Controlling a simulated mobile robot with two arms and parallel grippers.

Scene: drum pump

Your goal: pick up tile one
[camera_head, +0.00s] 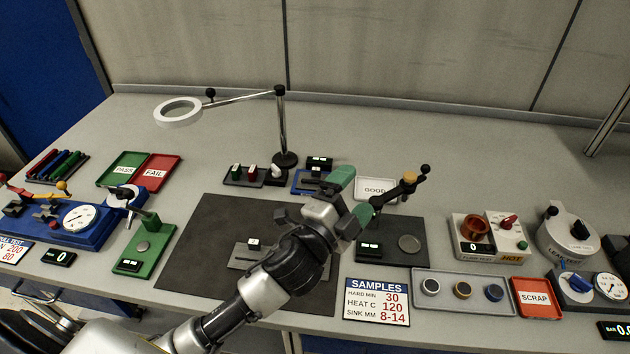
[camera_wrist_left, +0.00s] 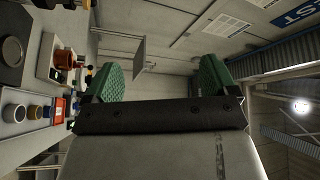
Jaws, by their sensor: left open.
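No piece is legibly marked as tile one, so I cannot tell which it is. Three round ringed samples lie in a grey tray (camera_head: 462,308): white-ringed (camera_head: 430,287), yellow-ringed (camera_head: 462,290) and blue-ringed (camera_head: 494,293). My right gripper is out of view.
A magnifier lamp (camera_head: 281,125) stands behind the mat (camera_head: 205,240). A lever device (camera_head: 410,245) is close to my gripper's right. A heater with a red-brown pot (camera_head: 475,228) and a SCRAP tray (camera_head: 537,297) are further right.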

